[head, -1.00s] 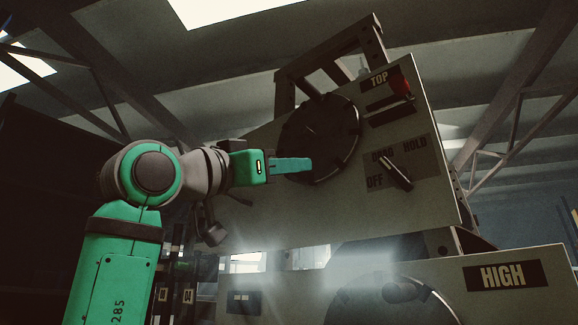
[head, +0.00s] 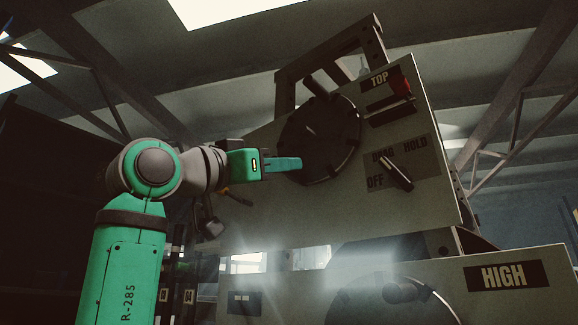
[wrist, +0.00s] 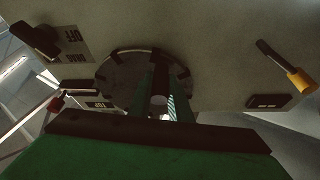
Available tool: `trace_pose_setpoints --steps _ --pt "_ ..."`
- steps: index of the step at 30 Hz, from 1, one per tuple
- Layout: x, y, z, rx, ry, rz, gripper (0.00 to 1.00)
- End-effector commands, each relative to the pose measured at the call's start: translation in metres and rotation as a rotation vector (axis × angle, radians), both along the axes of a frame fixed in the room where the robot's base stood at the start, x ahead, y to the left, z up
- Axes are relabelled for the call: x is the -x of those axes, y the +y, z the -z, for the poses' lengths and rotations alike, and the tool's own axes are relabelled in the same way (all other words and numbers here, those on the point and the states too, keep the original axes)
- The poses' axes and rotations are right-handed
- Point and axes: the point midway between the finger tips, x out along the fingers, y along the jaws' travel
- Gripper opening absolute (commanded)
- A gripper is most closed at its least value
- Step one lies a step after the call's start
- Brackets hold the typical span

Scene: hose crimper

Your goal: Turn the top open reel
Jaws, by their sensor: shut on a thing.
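The top open reel (head: 322,138) is a dark disc with a notched rim, on the tilted panel marked TOP. A dark peg (head: 316,86) stands at its upper rim. My gripper (head: 300,164) points right, its teal fingers overlapping the reel's lower left part. In the wrist view the fingers (wrist: 164,92) reach onto the reel (wrist: 118,72), a little apart, with a pale round end between them. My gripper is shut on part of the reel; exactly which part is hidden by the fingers.
A red switch (head: 401,86) and a black selector knob (head: 398,174) sit right of the reel. A lower panel marked HIGH (head: 505,275) carries another reel. A yellow-tipped lever (wrist: 300,80) shows in the wrist view. A dark frame (head: 284,95) stands behind the panel.

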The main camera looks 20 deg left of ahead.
Motion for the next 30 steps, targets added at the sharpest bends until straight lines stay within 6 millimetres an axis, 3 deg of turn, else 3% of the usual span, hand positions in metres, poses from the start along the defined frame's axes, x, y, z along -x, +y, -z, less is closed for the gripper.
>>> trace_pose_setpoints --steps 3,12,13,15,25,30 --pt "-0.002 0.01 -0.007 0.011 -0.002 -0.003 0.0" --pt "-0.003 0.012 -0.007 0.006 -0.001 -0.005 0.0" --pt "-0.003 0.012 -0.007 0.006 -0.001 -0.005 0.2" --pt "-0.003 0.012 -0.007 0.006 -0.001 -0.004 0.35" --pt "-0.001 0.011 -0.006 0.004 -0.001 -0.002 0.35" --pt "0.013 0.019 0.001 0.004 -0.002 -0.005 0.35"
